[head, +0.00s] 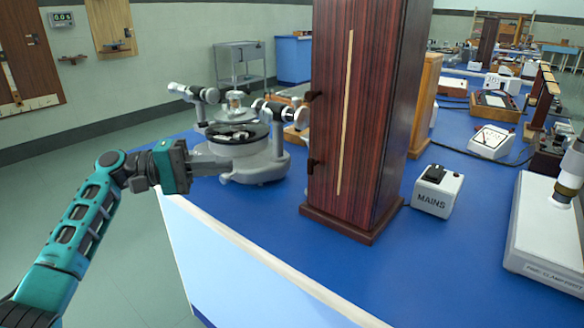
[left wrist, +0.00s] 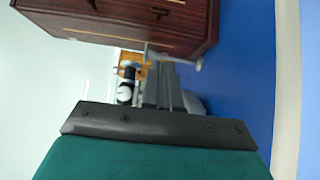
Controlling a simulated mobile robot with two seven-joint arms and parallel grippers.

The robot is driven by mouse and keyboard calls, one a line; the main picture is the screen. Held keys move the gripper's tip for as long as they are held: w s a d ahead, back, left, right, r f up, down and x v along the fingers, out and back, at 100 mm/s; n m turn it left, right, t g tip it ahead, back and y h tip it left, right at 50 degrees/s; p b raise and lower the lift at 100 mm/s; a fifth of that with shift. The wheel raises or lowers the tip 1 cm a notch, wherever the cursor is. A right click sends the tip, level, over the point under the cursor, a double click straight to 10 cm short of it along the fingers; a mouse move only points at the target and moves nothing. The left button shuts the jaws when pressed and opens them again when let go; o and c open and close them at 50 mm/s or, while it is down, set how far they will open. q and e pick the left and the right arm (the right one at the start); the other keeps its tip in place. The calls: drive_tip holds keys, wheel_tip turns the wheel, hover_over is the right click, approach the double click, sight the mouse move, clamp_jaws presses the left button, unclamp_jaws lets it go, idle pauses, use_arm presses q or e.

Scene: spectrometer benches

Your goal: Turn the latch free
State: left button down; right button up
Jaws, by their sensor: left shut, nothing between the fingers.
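A spectrometer (head: 258,160) with a round dark table and two telescope tubes stands on the blue bench top. My left gripper (head: 222,163) comes in from the left, shut and empty, with its fingertips at the spectrometer's near left side. In the left wrist view the shut fingers (left wrist: 165,88) point towards a thin grey lever with a rounded end (left wrist: 190,62). I cannot tell whether they touch it, or whether this lever is the latch. A tall dark wooden case (head: 352,120) with two dark fittings on its left edge stands to the right. My right gripper is not in view.
A white MAINS box (head: 437,192) stands right of the case, and a white-based instrument (head: 545,235) at the far right. The bench's front edge (head: 260,255) runs below the gripper. The blue top in front of the case is clear.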

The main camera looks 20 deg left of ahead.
use_arm(q)
drive_tip(key=shift+d, duration=0.1)
approach(311, 167)
drive_tip(key=w+d+f, duration=0.1)
drive_tip(key=w+d, duration=0.3)
drive_tip(key=w, duration=0.1)
drive_tip(key=shift+s+d+f+b, duration=0.1)
drive_tip(key=shift+s+d+b, duration=0.3)
drive_tip(key=shift+b, duration=0.1)
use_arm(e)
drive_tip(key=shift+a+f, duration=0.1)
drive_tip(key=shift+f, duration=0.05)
use_arm(q)
drive_tip(key=shift+f+n, duration=0.15)
drive_tip(key=shift+n, duration=0.25)
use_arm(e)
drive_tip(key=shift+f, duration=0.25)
